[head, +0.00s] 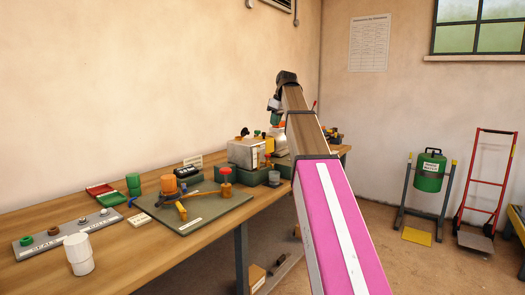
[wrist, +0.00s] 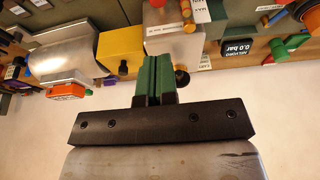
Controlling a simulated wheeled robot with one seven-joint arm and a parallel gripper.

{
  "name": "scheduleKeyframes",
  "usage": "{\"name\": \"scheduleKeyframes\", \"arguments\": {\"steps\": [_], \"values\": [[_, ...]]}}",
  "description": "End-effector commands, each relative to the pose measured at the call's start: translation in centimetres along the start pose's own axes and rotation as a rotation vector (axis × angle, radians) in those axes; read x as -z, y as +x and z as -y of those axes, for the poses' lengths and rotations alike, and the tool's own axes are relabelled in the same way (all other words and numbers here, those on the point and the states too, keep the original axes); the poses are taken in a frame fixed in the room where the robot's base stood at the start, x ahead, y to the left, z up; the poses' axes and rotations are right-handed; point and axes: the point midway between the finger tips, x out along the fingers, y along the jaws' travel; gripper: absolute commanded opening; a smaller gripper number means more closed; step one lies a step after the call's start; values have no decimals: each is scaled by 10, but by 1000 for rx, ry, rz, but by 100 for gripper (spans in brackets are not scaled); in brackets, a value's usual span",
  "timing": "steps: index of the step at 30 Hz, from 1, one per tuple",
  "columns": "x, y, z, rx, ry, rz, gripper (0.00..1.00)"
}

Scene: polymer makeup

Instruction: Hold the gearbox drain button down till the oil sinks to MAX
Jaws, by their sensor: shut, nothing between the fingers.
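My gripper (wrist: 153,80) is shut, its two green fingers together and empty. In the wrist view, its tips overlap the lower edge of a pale grey box (wrist: 173,40), which I take for the gearbox; I cannot tell if they touch it. A dark round knob (wrist: 182,79) shows just right of the fingers. A yellow block (wrist: 122,48) with a small black button (wrist: 123,68) is to their left. An amber part (wrist: 188,14) sits beside a white label (wrist: 201,12) on the box; the oil level is not readable. In the head view, my arm hides much of this area.
A silver cylinder (wrist: 65,58) with an orange box lies left of the yellow block. The wooden bench (head: 120,255) also bears a seal rack (head: 68,233) and a green board (head: 215,207).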

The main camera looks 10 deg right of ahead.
Motion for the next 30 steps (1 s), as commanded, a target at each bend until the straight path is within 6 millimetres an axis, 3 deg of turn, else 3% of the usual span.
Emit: {"name": "scheduleKeyframes", "arguments": {"steps": [14, 20, 30], "values": [[-2, 1, -1, 4, -1, 0, 0], [-3, 28, 0, 5, 0, 1, 0], [-3, 91, 0, 5, -1, 1, 0]]}}
